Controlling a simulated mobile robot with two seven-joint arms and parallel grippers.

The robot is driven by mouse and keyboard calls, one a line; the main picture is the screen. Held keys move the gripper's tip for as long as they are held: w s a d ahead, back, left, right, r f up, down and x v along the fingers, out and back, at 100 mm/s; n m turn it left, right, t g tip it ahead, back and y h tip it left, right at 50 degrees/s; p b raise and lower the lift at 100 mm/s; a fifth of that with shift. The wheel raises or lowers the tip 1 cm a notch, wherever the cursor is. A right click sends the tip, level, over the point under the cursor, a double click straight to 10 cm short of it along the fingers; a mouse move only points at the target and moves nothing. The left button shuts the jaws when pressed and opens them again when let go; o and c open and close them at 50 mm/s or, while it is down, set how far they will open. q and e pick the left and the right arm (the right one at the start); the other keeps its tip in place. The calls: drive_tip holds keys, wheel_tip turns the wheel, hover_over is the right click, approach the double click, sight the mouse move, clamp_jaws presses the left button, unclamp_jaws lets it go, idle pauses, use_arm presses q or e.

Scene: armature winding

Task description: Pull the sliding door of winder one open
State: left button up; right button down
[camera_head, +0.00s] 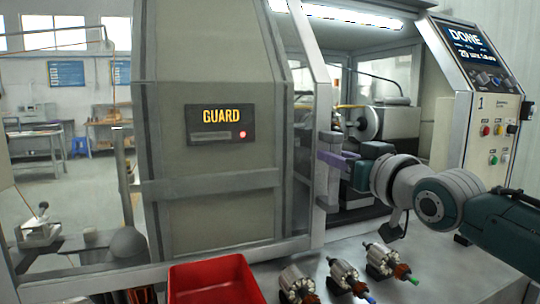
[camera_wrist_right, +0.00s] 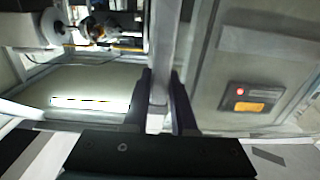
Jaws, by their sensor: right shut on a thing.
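The sliding door (camera_head: 215,70) of winder one is a grey-framed, tinted panel with a GUARD sign (camera_head: 220,125). To the right of its pale upright edge (camera_head: 322,100), an opening shows the winding machinery inside. My right gripper (camera_head: 332,158) reaches in from the right at that edge. In the right wrist view its dark fingers (camera_wrist_right: 160,105) are shut around a pale upright bar (camera_wrist_right: 163,50), one on each side. The GUARD sign (camera_wrist_right: 247,99) shows there upside down, to the right of the bar. My left gripper is not in view.
The control panel (camera_head: 465,100) of winder one, showing DONE and the number 1, stands at the right. A red bin (camera_head: 215,283) and several armatures (camera_head: 345,275) sit on the bench (camera_head: 430,272) below the door. A blue stool (camera_head: 80,145) stands far back at left.

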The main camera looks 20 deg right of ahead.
drive_tip(key=c, duration=0.7)
unclamp_jaws()
drive_tip(key=shift+s, duration=0.3)
drive_tip(key=shift+s+d, duration=0.2)
drive_tip(key=shift+s, duration=2.15)
drive_tip(key=shift+s+d, duration=0.2)
drive_tip(key=shift+s, duration=2.1)
